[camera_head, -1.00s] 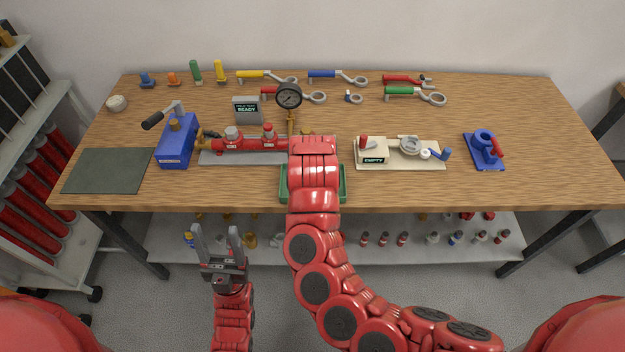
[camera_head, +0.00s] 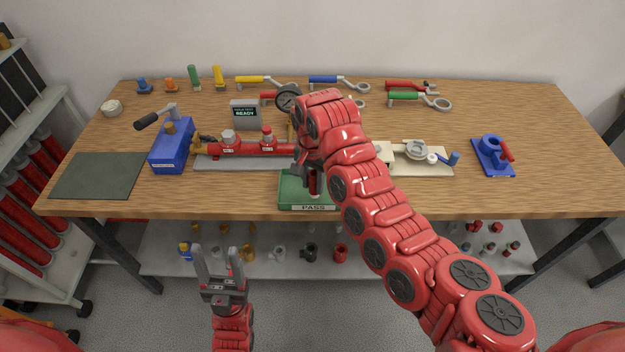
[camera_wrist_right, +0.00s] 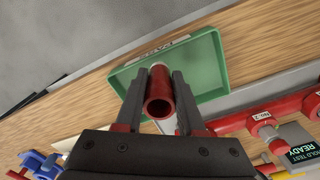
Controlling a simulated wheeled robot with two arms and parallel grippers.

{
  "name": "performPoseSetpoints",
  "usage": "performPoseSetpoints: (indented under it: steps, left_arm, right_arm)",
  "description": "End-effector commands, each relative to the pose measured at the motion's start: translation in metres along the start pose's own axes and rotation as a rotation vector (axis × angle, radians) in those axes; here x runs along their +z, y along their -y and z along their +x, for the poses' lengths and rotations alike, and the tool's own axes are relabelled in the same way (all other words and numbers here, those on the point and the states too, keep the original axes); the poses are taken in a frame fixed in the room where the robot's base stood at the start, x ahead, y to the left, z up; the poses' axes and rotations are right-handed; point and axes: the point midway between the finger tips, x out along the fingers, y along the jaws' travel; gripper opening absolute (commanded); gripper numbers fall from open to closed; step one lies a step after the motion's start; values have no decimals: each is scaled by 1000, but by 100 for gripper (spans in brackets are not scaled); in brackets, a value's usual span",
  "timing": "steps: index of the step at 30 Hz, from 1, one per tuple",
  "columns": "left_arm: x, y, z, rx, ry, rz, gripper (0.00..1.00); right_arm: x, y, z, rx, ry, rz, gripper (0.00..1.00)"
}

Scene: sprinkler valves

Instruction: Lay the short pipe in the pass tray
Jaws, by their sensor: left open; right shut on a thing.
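The short red pipe (camera_wrist_right: 160,92) is between the fingers of my right gripper (camera_wrist_right: 162,100), its open end facing the right wrist camera. In the head view my right gripper (camera_head: 308,180) points down over the green pass tray (camera_head: 290,196), and only a little of the pipe shows there. The tray also shows in the right wrist view (camera_wrist_right: 208,68), behind the pipe, with its label. I cannot tell whether the pipe touches the tray floor. My left gripper (camera_head: 217,262) is open and empty, in front of the table's front edge.
The red pipe assembly (camera_head: 250,149) with the blue pump (camera_head: 172,147) stands behind and left of the tray. A cream fixture (camera_head: 430,168) and a blue vise-like stand (camera_head: 492,155) are to the right. A dark mat (camera_head: 98,176) lies at left.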

Motion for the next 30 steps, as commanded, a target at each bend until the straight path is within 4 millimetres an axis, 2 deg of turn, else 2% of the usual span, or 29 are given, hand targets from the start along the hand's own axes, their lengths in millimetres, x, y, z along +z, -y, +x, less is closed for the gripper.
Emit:
performPoseSetpoints:
  steps: [6, 22, 24, 30]
  left_arm:
    - [1, 0, -5, 0, 0, 0, 60]
    - [3, -1, -16, 0, 0, 0, 60]
    - [0, 0, -1, 0, 0, 0, 60]
    - [1, 0, -3, 0, 0, 0, 60]
  right_arm:
    - [-19, 12, 2, -1, -4, 1, 0]
    - [-38, 25, 4, -6, 3, 4, 0]
    - [-36, 22, 16, 0, 8, 4, 0]
    - [-37, 23, 36, -3, 4, 3, 0]
